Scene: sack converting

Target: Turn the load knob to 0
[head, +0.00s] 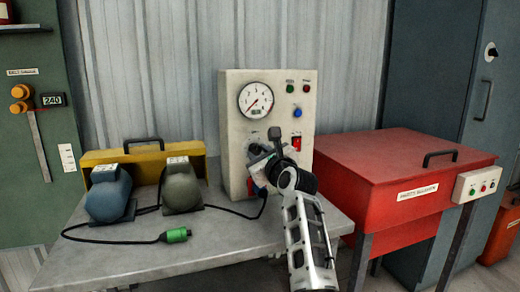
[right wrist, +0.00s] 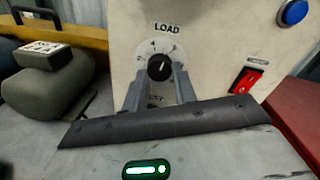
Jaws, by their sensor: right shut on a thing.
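The load knob (right wrist: 160,67) is a round black knob with a white pointer line, on a numbered dial under the word LOAD. The pointer line is near upright, leaning slightly right; the small dial numbers are hard to read. My right gripper (right wrist: 159,84) has one finger on each side of the knob and is shut on it. In the head view my right gripper (head: 259,155) is at the front of the cream test panel (head: 240,126), hiding most of the knob. My left gripper is in neither view.
A gauge (head: 256,99) sits above the knob, and a red switch (right wrist: 246,80) and a blue button (right wrist: 294,12) lie to its right. Two motors, one blue (head: 109,200), and a green-ended cable (head: 177,235) lie on the grey table (head: 215,262). A red cabinet (head: 360,180) stands right.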

